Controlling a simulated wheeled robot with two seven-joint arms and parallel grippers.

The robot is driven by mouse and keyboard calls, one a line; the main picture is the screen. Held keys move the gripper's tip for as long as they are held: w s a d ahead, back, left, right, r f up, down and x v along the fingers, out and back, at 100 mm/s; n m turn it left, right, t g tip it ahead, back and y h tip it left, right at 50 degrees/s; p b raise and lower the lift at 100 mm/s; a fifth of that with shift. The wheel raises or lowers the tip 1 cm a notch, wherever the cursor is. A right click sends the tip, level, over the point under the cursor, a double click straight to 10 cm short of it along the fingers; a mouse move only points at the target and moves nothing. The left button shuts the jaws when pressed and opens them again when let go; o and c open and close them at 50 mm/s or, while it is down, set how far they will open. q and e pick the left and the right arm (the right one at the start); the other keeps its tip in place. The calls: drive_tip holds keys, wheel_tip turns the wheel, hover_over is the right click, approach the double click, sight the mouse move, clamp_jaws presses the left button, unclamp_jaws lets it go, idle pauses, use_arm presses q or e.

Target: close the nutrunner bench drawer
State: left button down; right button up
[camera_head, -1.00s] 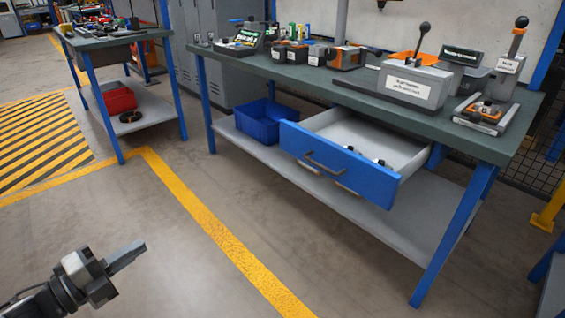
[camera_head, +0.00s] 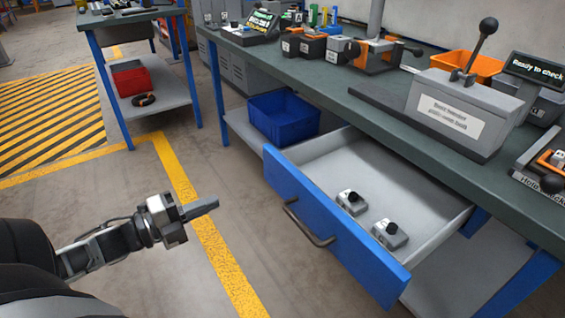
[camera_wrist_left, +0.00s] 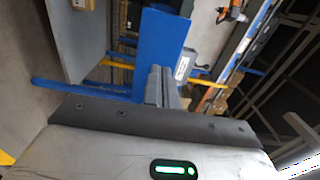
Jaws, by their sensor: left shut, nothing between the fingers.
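The blue-fronted drawer (camera_head: 330,225) hangs pulled out from under the green-topped bench (camera_head: 330,85) in the head view. Its dark bar handle (camera_head: 308,224) is on the front face. Two small grey blocks with black knobs (camera_head: 350,202) lie inside the drawer. My left gripper (camera_head: 203,208) is shut and empty, to the left of the drawer front and apart from it. In the left wrist view a blue panel (camera_wrist_left: 160,50) shows beyond the shut fingers (camera_wrist_left: 160,88); it seems to be the drawer front. My right gripper is not in view.
A blue bin (camera_head: 283,118) stands on the lower shelf behind the drawer. A grey lever fixture (camera_head: 460,108) and several tools stand on the bench top. A second bench with a red bin (camera_head: 130,78) is at the back left. The floor before the drawer is clear.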

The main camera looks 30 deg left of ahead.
use_arm(q)
drive_tip(key=b, duration=0.2)
approach(274, 175)
drive_tip(key=b+x, duration=0.1)
drive_tip(key=x, duration=0.4)
drive_tip(key=shift+w+d, duration=0.45)
drive_tip(key=shift+w, duration=0.35)
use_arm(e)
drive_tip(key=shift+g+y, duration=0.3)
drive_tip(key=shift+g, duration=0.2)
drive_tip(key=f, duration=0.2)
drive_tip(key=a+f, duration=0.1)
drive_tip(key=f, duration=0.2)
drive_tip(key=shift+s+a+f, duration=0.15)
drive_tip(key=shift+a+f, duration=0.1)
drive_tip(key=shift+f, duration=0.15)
